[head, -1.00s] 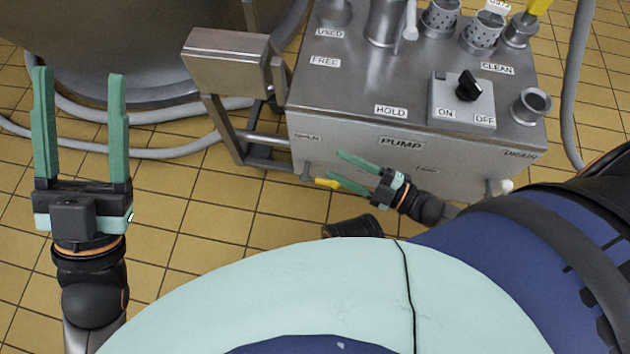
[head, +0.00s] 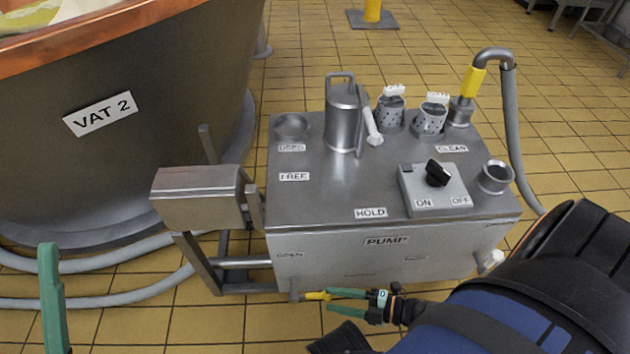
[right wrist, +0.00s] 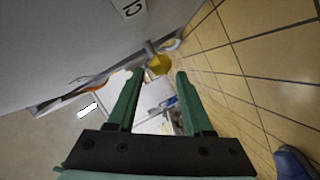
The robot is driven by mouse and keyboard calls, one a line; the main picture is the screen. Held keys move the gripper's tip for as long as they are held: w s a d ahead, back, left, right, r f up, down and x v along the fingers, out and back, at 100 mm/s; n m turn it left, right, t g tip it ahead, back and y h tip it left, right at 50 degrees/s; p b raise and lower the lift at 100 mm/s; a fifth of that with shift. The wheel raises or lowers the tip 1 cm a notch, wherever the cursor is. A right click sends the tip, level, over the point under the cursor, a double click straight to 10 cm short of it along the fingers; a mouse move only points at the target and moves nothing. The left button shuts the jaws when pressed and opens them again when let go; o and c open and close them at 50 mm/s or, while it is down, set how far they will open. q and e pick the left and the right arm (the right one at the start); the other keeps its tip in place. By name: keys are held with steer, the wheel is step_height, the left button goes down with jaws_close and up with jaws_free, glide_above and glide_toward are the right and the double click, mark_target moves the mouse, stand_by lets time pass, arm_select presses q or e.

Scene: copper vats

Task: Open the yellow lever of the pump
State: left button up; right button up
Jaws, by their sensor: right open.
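The pump (head: 340,245) is a grey metal box in the middle of the head view, with a "PUMP" label on its front. Its yellow lever (head: 317,296) sticks out low at the front left, below the "OPEN" label. My right gripper (head: 330,299) is open, with its fingertips right at the lever's free end. In the right wrist view the yellow lever (right wrist: 159,64) shows just beyond the gap between the open fingertips (right wrist: 158,76). I cannot tell whether they touch it. Of my left gripper only one green finger (head: 52,300) shows, at the lower left edge.
A copper vat (head: 110,160) labelled "VAT 2" stands left of the pump. A grey box on a bracket (head: 195,190) juts out at the pump's left. Grey hoses (head: 110,298) lie on the tiled floor. The switch box (head: 436,187), jug and strainers sit on top of the pump.

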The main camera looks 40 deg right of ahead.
mark_target(324, 298)
steer(key=b+x, duration=0.1)
steer(key=x, duration=0.4)
steer(key=shift+w+a+f, duration=0.1)
steer(key=shift+w+a, duration=0.15)
steer(key=shift+w, duration=0.05)
steer(key=shift+c, duration=0.4)
jaws_close()
stand_by(0.7)
